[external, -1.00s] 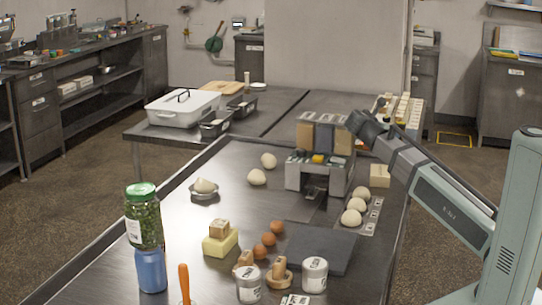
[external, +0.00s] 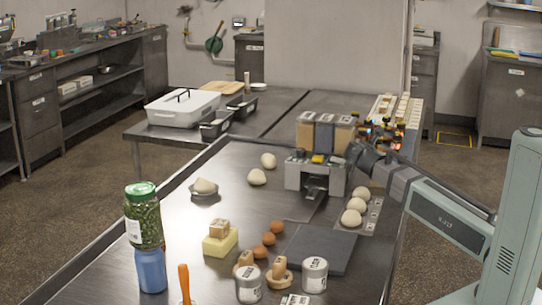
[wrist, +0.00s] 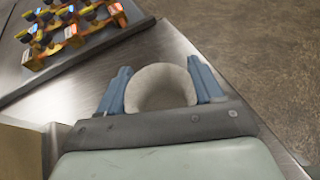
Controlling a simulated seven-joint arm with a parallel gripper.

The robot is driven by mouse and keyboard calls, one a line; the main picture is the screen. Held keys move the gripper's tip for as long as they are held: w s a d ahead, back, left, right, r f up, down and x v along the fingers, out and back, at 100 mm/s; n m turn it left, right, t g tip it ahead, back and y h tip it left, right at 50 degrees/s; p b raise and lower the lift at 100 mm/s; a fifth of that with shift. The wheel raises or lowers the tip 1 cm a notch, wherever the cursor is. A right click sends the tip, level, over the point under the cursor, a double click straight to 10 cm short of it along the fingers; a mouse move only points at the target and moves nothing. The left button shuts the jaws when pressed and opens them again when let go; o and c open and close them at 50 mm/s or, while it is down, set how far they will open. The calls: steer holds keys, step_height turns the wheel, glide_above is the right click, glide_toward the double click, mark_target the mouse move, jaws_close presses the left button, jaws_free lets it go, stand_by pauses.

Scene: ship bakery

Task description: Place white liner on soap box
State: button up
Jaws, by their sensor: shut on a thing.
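In the wrist view my gripper (wrist: 158,68) has its blue fingers on either side of a round, off-white, cup-like piece (wrist: 160,90), which I take as the white liner. It is held above the metal table edge. In the external view my wrist (external: 366,157) is at the table's right side, beyond the dough balls; fingers and liner are hidden. No box is clearly marked as the soap box. A small brown box (external: 219,227) sits on a pale yellow block (external: 220,244) near the front. A tan surface (wrist: 20,150) shows at the wrist view's lower left.
A rack of orange, yellow and blue pieces (wrist: 65,30) is close to my gripper. Dough balls (external: 351,218) and a grey machine (external: 318,178) stand near my wrist. A dark slab (external: 320,248), eggs (external: 268,239) and tins (external: 315,275) lie nearer the front.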

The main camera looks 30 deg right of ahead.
steer(key=shift+f, duration=0.2)
steer(key=o, duration=0.7)
steer(key=shift+c, duration=0.2)
steer(key=shift+r, duration=0.15)
steer(key=shift+a+r, duration=0.1)
steer(key=shift+a, duration=0.1)
steer(key=v, duration=1.1)
steer(key=shift+a+r, duration=0.2)
steer(key=shift+s, duration=0.15)
